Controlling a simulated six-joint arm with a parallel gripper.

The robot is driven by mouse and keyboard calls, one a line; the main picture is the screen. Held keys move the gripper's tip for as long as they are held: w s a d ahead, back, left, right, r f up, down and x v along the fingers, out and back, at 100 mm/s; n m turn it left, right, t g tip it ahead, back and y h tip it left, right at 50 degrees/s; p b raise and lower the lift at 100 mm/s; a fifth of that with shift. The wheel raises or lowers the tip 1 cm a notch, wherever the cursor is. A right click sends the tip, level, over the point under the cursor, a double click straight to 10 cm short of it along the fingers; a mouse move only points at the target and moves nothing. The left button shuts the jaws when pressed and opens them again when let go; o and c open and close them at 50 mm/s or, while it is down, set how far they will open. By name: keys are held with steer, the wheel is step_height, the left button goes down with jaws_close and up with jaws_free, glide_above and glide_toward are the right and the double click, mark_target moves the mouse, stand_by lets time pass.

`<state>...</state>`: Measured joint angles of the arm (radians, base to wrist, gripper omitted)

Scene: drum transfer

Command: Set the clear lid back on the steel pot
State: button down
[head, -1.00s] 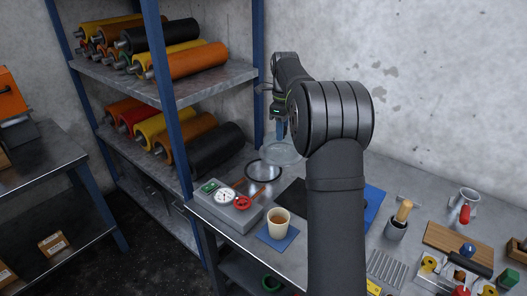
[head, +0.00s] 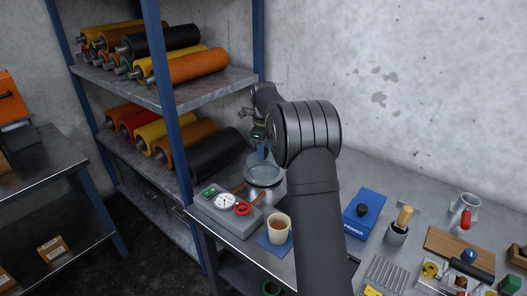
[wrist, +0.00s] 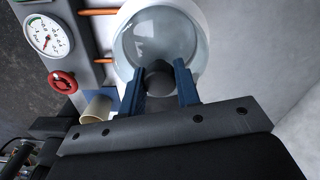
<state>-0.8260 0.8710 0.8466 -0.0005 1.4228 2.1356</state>
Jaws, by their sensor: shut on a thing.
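The clear lid (head: 264,174) is a round glass disc with a dark knob (wrist: 159,78), held level over the steel pot at the back left of the bench. My gripper (wrist: 160,75) has its blue fingers on either side of the knob and is shut on it. In the head view my gripper (head: 260,150) is small and partly behind my arm. The pot (wrist: 203,30) shows as a pale rim around the lid in the wrist view; most of it is hidden. I cannot tell whether the lid touches the rim.
A gauge box (head: 228,208) with a red handwheel (head: 243,208) stands left of the pot, joined by orange pipes. A cup (head: 279,227) stands in front on a blue mat. A shelf rack (head: 172,100) rises close on the left. A blue box (head: 364,213) lies to the right.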

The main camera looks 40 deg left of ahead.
steer(key=shift+f, duration=0.55)
steer(key=c, duration=1.1)
jaws_free()
step_height(320, 180, up, 13)
steer(key=shift+r, duration=0.1)
